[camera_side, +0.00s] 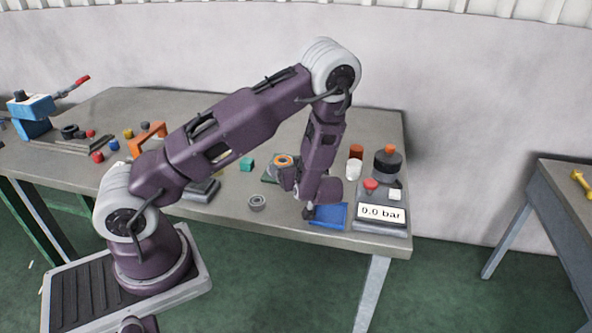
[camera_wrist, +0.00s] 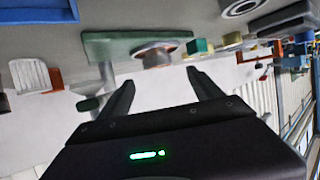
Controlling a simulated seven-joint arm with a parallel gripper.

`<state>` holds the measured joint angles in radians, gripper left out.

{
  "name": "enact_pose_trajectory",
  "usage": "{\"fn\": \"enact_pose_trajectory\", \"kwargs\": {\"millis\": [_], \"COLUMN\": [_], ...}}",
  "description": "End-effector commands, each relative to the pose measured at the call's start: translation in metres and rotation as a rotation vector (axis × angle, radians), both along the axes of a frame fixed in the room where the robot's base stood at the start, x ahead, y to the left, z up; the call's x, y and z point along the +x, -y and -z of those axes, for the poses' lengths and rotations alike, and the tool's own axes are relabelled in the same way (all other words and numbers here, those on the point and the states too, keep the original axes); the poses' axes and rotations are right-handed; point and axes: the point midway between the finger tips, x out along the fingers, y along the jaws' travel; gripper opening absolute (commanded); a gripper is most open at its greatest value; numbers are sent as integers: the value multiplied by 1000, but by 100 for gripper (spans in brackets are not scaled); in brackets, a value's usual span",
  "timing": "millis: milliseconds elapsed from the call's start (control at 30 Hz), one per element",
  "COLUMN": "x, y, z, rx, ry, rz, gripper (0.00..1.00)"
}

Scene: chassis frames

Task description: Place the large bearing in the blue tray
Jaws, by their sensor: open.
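The large bearing, a grey ring (camera_side: 257,206), lies flat on the table near its front edge. In the wrist view the bearing (camera_wrist: 232,13) is cut by the top edge at the right. The blue tray (camera_side: 330,215) lies at the front edge, right of the bearing and partly behind my arm; it also shows in the wrist view at the upper left (camera_wrist: 40,13). No bearing shows in the visible part of the tray. My gripper (camera_wrist: 160,78) is open, with nothing between its fingers. In the side view my gripper (camera_side: 289,178) is above the table, between bearing and tray, apart from the bearing.
A green plate (camera_wrist: 105,47) with a round part lies beyond my fingers. An orange ring-shaped part (camera_side: 283,159) and a teal cube (camera_side: 247,163) stand near my gripper.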

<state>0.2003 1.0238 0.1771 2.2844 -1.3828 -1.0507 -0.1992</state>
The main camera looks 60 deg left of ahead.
Motion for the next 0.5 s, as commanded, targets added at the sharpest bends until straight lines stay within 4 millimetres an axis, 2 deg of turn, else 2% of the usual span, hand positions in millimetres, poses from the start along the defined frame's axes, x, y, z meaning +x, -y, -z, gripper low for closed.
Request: {"fn": "enact_pose_trajectory", "kwargs": {"millis": [100,233,300,333,500], "x": [-3,-7,-9,-9,-10], "y": [23,41,46,48,51], "z": [-9,-17,-20,-20,-22], "rx": [-1,0,0,0,-1], "ry": [1,1,1,1,0], "rz": [6,4,2,2,0], "gripper": [75,75,75,79,79]}}
